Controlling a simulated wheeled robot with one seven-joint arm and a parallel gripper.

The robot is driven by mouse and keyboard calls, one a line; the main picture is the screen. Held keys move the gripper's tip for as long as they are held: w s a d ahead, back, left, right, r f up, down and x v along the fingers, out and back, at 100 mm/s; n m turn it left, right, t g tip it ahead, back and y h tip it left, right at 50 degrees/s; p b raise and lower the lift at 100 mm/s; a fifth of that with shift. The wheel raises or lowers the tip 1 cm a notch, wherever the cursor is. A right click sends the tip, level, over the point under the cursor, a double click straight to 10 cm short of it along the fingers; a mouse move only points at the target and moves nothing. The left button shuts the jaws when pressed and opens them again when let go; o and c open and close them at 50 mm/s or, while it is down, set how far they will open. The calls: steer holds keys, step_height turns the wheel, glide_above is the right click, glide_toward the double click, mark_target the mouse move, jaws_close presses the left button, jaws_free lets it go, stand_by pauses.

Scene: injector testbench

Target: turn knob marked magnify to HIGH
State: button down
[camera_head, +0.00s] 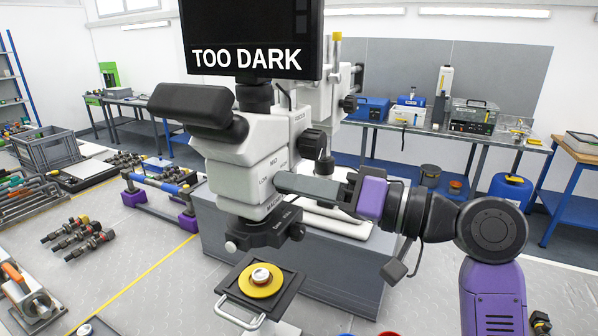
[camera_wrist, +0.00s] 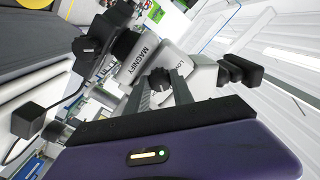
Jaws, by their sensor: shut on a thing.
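The white microscope (camera_head: 240,150) stands in the middle of the head view, with MID and LOW printed on its side and a partly covered magnify label below. In the wrist view the dark magnify knob (camera_wrist: 159,79) sits between the MAGNIFY label and a partly covered "LO" label. My gripper (camera_head: 279,183) reaches in from the right in the head view, and its fingers hide the knob there. In the wrist view my gripper (camera_wrist: 160,88) has a finger on each side of the knob and is shut on it. I cannot tell which mark the knob points to.
A monitor (camera_head: 255,40) above the microscope reads TOO DARK. A dark focus knob (camera_head: 312,140) sits just above my fingers. Below is a black tray (camera_head: 285,300) with a yellow disc (camera_head: 260,282). Benches with equipment stand behind; loose parts lie at the left.

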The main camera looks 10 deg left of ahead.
steer(key=m+p, duration=0.1)
steer(key=m, duration=0.3)
steer(key=shift+m, duration=0.4)
stand_by(0.4)
steer(key=c, duration=1.1)
jaws_free()
steer(key=b+v, duration=0.2)
steer(key=v, duration=0.5)
steer(key=shift+d, duration=0.4)
steer(key=shift+s, duration=0.1)
